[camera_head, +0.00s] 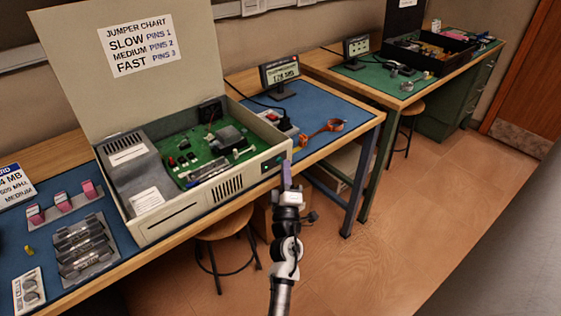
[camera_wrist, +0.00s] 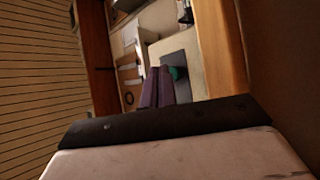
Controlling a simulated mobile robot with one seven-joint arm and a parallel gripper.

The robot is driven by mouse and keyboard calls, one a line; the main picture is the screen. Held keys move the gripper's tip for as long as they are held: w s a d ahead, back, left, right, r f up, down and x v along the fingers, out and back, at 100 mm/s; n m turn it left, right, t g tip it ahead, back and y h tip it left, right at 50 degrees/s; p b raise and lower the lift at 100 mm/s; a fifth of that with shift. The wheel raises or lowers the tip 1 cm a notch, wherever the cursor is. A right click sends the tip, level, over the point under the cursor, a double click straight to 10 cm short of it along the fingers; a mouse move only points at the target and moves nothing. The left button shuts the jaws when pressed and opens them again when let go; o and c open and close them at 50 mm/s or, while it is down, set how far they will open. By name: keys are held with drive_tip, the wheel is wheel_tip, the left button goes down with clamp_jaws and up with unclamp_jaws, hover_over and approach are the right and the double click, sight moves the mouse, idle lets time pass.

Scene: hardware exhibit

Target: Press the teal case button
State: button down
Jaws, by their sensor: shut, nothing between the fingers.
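The beige computer case (camera_head: 192,209) lies open on the blue bench mat, its lid raised with a jumper chart. A dark panel with a small teal button (camera_head: 267,168) is at the right end of its front face. My gripper (camera_head: 287,164) is shut and empty, its purple fingers pointing up beside the right front corner of the case. In the wrist view the shut fingertips (camera_wrist: 165,70) are just left of the teal button (camera_wrist: 178,73), which they partly cover. I cannot tell whether they touch it.
Pink modules (camera_head: 62,203) and metal parts (camera_head: 82,247) lie left of the case. A small display (camera_head: 280,72) and an orange strap (camera_head: 322,130) are behind and right. A stool (camera_head: 223,228) stands under the bench. The floor at right is clear.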

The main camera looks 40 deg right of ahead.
drive_tip(key=shift+w, duration=0.45)
idle(0.4)
idle(0.3)
drive_tip(key=shift+s+p, duration=0.3)
drive_tip(key=shift+s, duration=0.55)
drive_tip(key=s+p, duration=0.1)
drive_tip(key=s, duration=0.2)
drive_tip(key=s+p, duration=0.1)
drive_tip(key=s, duration=0.1)
drive_tip(key=shift+d+p, duration=0.25)
drive_tip(key=shift+p, duration=0.05)
idle(0.5)
